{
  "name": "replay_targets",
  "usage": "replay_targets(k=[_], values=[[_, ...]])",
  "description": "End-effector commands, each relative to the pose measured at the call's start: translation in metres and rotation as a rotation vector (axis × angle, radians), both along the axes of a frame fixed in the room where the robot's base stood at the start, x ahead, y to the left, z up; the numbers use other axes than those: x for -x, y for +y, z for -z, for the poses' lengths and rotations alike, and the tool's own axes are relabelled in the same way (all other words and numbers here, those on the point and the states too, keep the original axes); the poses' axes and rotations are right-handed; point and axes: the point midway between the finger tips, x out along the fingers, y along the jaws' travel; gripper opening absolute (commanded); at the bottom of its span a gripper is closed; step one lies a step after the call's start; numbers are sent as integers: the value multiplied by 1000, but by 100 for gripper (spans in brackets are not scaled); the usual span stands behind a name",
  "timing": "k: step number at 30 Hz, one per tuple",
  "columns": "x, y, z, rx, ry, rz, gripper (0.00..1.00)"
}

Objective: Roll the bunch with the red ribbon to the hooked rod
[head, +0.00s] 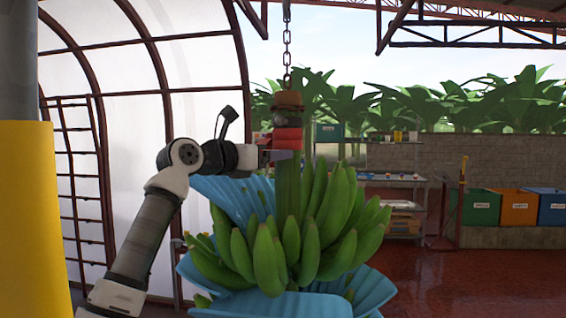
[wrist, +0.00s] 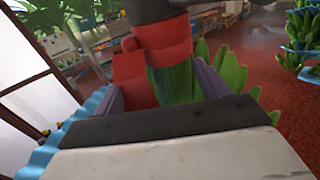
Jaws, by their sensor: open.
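The bunch with the red ribbon (head: 287,138) is a large cluster of green bananas (head: 300,235) hanging by its thick stem from a chain (head: 287,45). The ribbon is wrapped around the upper stem. My gripper (head: 284,155) is at the stem just below the ribbon, reaching in from the left. In the wrist view my open jaws (wrist: 157,88) have one finger on each side of the green stem, with the red ribbon (wrist: 170,62) above. I cannot tell whether the fingers touch the stem. I cannot clearly make out the hooked rod.
Blue sheeting (head: 240,200) hangs around the bunch. A shelf table (head: 400,181) is behind. Another bunch (wrist: 303,28) hangs at the right in the wrist view. The red floor at right is clear.

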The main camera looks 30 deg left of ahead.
Motion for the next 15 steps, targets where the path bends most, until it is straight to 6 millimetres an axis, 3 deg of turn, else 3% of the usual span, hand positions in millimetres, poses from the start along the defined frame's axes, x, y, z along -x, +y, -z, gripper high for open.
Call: replay_targets(k=[6,15], values=[[44,12,3,-2,0,-1,73],[68,19,0,-1,1,0,73]])
